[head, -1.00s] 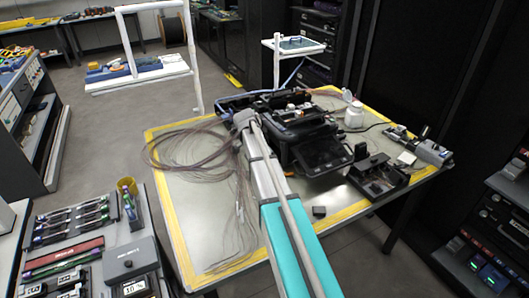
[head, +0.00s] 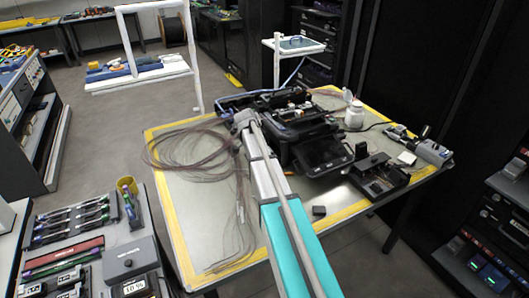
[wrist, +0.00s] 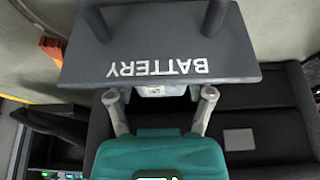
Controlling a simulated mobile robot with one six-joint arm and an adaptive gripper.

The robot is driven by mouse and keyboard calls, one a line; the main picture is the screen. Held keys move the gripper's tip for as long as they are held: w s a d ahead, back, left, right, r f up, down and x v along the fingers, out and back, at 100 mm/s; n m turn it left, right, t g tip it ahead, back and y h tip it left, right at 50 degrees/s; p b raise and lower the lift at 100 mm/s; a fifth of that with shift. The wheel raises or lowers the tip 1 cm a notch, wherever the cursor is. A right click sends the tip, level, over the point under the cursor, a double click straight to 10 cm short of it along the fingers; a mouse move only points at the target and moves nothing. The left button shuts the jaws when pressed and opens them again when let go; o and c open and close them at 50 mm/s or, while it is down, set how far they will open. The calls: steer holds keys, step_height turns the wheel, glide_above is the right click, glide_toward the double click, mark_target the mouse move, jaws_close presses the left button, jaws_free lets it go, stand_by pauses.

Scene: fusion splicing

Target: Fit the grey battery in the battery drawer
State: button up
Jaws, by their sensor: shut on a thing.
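In the wrist view the battery drawer shows as a grey front panel (wrist: 158,58) lettered BATTERY upside down, with two dark handle posts along its top. My gripper (wrist: 160,104) has its two fingers on the near side of this panel, and their tips are hidden by it. A pale grey piece between the fingers, the grey battery (wrist: 155,90), is mostly hidden. My gripper is shut on it. I cannot tell how deep it sits in the drawer. In the head view my gripper (head: 244,118) is at the left side of the black splicer (head: 295,127).
Loose thin fibre coils (head: 190,152) lie left of my arm on the yellow-edged table (head: 178,235). A small dark block (head: 319,211), a black open box (head: 379,178) and a white bottle (head: 354,116) stand to the right. The table's front right is mostly clear.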

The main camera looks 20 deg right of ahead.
steer(key=o, duration=1.3)
